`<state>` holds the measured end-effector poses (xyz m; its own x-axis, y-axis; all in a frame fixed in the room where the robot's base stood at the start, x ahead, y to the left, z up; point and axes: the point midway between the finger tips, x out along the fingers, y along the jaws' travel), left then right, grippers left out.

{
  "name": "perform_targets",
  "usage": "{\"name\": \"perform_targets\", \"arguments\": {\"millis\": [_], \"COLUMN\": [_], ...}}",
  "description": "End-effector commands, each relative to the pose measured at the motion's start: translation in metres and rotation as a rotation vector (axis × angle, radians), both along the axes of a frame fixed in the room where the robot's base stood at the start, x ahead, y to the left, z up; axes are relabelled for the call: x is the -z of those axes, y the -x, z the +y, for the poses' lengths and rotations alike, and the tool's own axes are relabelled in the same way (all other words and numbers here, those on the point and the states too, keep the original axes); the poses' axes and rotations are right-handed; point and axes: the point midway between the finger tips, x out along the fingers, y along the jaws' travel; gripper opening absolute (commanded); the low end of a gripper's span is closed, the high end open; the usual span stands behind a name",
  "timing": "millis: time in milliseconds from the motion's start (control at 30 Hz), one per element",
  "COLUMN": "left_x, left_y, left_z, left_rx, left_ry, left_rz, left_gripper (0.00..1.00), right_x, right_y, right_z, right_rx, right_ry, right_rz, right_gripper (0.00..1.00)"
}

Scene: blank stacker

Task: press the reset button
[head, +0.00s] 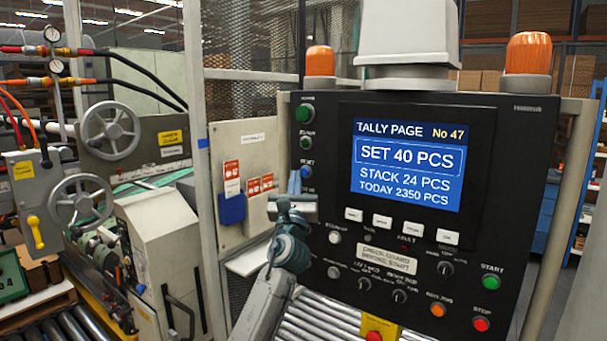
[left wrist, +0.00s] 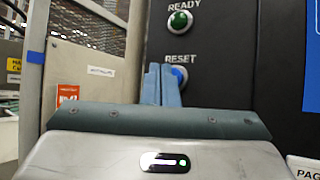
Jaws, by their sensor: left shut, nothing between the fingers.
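The reset button (head: 306,172) is a small blue round button on the left edge of the black control panel (head: 330,125). In the left wrist view the blue button (left wrist: 179,76) shows under its RESET label, its left part hidden behind my fingers. My left gripper (head: 295,180) is shut and empty, its fingertips close to the button's left and lower side. The fingertips also show in the left wrist view (left wrist: 160,72), pointing at the panel. I cannot tell whether they touch the button. My right gripper is not in view.
A green READY button (left wrist: 180,20) sits above the reset button. A blue screen (head: 408,165) shows the tally page. Green start (head: 491,281) and red stop (head: 481,324) buttons are at lower right. A pale side panel (head: 245,170) with tags stands left of the gripper.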

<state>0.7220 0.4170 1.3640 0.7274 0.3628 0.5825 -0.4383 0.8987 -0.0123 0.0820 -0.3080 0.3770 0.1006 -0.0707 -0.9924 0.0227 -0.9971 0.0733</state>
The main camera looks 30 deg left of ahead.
Motion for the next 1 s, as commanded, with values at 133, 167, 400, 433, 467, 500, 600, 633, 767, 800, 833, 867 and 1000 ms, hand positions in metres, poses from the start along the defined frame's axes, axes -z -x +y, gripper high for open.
{"name": "perform_targets", "arguments": {"millis": [133, 167, 400, 433, 467, 500, 600, 633, 767, 800, 833, 867, 1000], "left_x": [0.0000, 0.0000, -0.0002, -0.0003, -0.0004, -0.0004, -0.0004, -0.0004, -0.0003, -0.0003, -0.0004, -0.0003, -0.0003], "left_y": [0.0000, 0.0000, -0.0048, -0.0058, -0.0068, -0.0078, -0.0085, -0.0085, -0.0084, -0.0084, -0.0084, -0.0085, -0.0096], "left_z": [0.0000, 0.0000, -0.0003, -0.0005, -0.0006, -0.0007, -0.0008, -0.0008, -0.0007, -0.0007, -0.0007, -0.0007, -0.0007], "left_rx": [0.000, 0.000, -0.001, 0.000, 0.000, 0.001, 0.001, 0.001, 0.000, 0.000, 0.000, 0.000, 0.000], "left_ry": [0.000, 0.000, -0.001, 0.000, 0.000, 0.001, 0.000, 0.000, 0.000, 0.000, 0.000, 0.000, 0.000], "left_rz": [0.000, 0.000, 0.000, 0.000, 0.000, 0.000, 0.000, 0.000, 0.000, 0.000, 0.000, 0.000, 0.000], "left_gripper": [0.00, 0.00, 0.00, 0.00, 0.00, 0.00, 0.00, 0.00, 0.00, 0.00, 0.00, 0.00, 0.00], "right_x": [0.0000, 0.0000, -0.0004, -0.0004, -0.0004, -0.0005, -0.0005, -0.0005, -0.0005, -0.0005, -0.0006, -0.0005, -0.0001], "right_y": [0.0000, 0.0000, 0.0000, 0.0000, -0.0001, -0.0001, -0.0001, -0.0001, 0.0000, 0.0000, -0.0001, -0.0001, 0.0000], "right_z": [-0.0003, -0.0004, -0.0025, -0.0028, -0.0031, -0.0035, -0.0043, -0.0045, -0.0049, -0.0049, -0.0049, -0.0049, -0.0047], "right_rx": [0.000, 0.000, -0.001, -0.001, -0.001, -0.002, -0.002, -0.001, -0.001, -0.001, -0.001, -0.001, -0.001], "right_ry": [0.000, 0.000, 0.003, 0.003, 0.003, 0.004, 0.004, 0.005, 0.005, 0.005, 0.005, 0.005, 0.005], "right_rz": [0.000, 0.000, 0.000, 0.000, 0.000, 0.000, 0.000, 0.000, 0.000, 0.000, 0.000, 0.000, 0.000], "right_gripper": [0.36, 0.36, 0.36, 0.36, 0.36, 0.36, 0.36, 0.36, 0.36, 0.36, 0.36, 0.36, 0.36]}}
